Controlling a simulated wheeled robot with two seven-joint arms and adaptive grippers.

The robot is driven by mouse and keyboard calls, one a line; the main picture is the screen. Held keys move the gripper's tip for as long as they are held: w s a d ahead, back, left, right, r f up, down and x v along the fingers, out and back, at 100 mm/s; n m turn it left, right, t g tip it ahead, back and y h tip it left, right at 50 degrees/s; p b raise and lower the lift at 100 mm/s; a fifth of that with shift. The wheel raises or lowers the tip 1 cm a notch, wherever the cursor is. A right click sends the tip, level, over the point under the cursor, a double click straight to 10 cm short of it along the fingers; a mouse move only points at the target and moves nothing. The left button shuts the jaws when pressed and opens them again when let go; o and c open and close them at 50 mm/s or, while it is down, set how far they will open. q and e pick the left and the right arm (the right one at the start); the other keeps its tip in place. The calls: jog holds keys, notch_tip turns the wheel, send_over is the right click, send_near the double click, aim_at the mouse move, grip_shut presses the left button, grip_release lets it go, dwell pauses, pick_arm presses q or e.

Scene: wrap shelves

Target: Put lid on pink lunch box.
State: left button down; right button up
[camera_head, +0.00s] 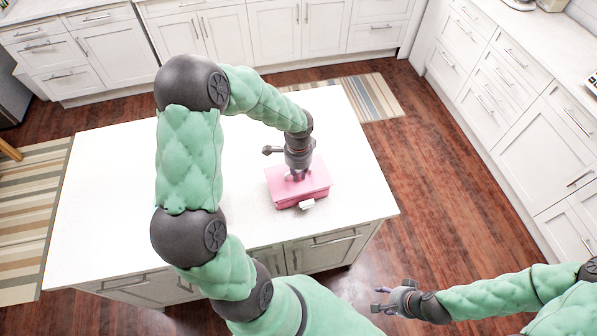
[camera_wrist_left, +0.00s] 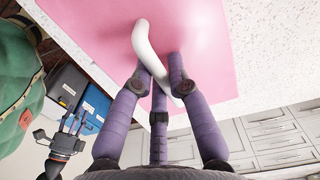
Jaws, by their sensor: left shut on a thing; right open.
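The pink lunch box (camera_head: 285,201) sits near the right front part of the white island top. The pink lid (camera_head: 317,181) is over it, and I cannot tell whether it is fully seated. In the left wrist view the lid (camera_wrist_left: 85,22) fills the upper middle, with a curved white handle (camera_wrist_left: 145,45). My left gripper (camera_head: 297,176) points down at the lid; its purple fingers (camera_wrist_left: 160,72) are shut on the white handle. A white latch (camera_head: 307,204) shows at the box's front. My right gripper (camera_head: 383,298) is open and empty, low beyond the island's front edge.
The white island top (camera_head: 100,190) is clear left of the box. White cabinets (camera_head: 500,85) line the back and right. Wooden floor and striped rugs (camera_head: 370,95) surround the island.

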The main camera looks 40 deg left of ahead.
pick_arm(q)
jog(key=shift+f+b, duration=0.9)
jog(key=shift+f, duration=0.2)
jog(key=c, duration=1.1)
grip_release()
notch_tip(320, 180, up, 12)
